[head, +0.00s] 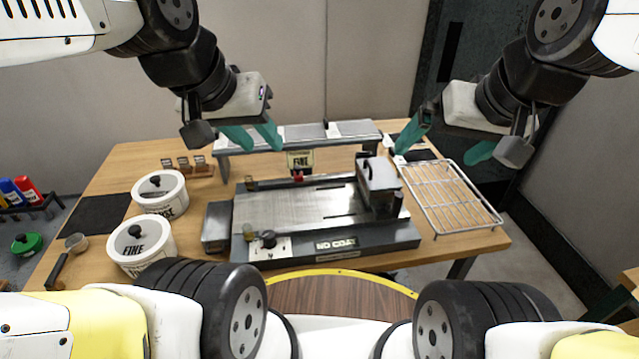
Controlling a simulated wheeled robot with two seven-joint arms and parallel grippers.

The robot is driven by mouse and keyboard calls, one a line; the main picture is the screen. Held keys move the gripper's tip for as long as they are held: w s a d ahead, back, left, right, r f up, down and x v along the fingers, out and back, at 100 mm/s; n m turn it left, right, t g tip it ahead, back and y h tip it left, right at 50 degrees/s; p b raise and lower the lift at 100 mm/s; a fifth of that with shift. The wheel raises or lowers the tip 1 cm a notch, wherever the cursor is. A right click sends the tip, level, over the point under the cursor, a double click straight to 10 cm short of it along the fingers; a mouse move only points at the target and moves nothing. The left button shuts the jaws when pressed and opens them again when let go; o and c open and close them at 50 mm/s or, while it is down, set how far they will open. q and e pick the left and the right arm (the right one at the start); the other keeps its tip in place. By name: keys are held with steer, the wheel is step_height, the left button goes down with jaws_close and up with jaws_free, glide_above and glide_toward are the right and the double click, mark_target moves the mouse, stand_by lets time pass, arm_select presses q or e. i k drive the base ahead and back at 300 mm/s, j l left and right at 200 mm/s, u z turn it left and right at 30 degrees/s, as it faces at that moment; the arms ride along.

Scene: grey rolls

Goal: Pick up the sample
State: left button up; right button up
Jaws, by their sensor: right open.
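No thing in the head view is clearly labelled as the sample. Candidates are small pieces in a wooden holder (184,164) at the back left, and a small white piece (333,129) on the raised metal shelf (350,137). My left gripper (264,150) is open, its teal fingers apart in front of the shelf's left part, with nothing seen between them. My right gripper (436,158) is open with its fingers wide apart, above the table's back right near the wire rack. It looks empty.
A metal machine (300,208) marked "NO COAT" fills the table's middle, with a block (380,180) on its right. Two white lidded tubs (160,192) (142,245) stand left. A wire rack (450,200) lies right. A dark mat (95,214) lies at the left edge.

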mark_target(354, 129)
steer(key=l+u, duration=0.3)
steer(key=u, duration=0.15)
steer(key=l+u, duration=0.3)
steer(key=u, duration=0.15)
steer(key=l+u, duration=0.3)
steer(key=u, duration=0.15)
